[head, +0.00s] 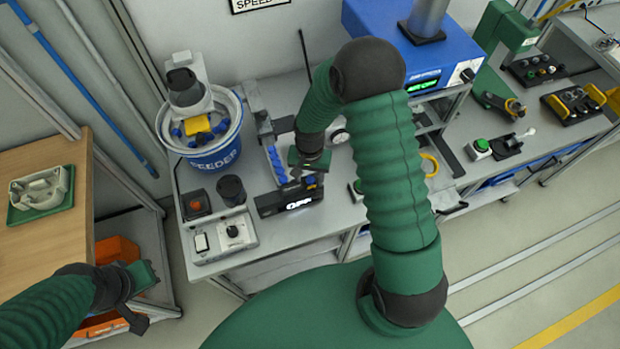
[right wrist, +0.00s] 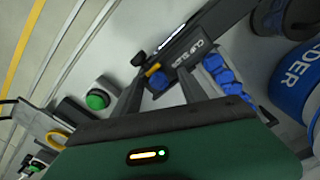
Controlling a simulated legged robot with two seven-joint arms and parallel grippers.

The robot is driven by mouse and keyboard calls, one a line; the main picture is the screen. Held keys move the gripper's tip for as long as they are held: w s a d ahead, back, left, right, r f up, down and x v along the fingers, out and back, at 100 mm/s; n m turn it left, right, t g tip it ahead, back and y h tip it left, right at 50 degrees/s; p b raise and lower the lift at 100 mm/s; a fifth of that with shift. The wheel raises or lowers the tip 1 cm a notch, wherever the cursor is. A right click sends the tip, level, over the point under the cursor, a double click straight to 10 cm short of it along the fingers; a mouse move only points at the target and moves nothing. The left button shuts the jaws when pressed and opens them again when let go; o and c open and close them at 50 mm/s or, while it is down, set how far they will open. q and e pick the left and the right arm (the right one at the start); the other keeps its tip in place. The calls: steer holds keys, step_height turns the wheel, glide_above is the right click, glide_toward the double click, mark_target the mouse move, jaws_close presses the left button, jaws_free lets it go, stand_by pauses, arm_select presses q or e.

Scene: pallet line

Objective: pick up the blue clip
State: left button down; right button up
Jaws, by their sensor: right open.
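A blue clip (right wrist: 158,81) lies between the fingertips of my right gripper (right wrist: 158,77) in the right wrist view, at the end of a dark unit lettered "CLIP".
A blue-rimmed feeder bowl (head: 215,157) stands behind left of the dark clip unit (head: 290,202). A switch box (head: 225,236) and a red-button box (head: 196,204) stand at the bench's left front. A wooden table (head: 45,235) is left. A blue machine (head: 440,50) stands behind right.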

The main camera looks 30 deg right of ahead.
steer(key=shift+w+a, duration=0.1)
steer(key=shift+c, duration=0.4)
steer(key=shift+d, duration=0.35)
steer(key=c, duration=1)
steer(key=shift+a, duration=0.1)
jaws_close()
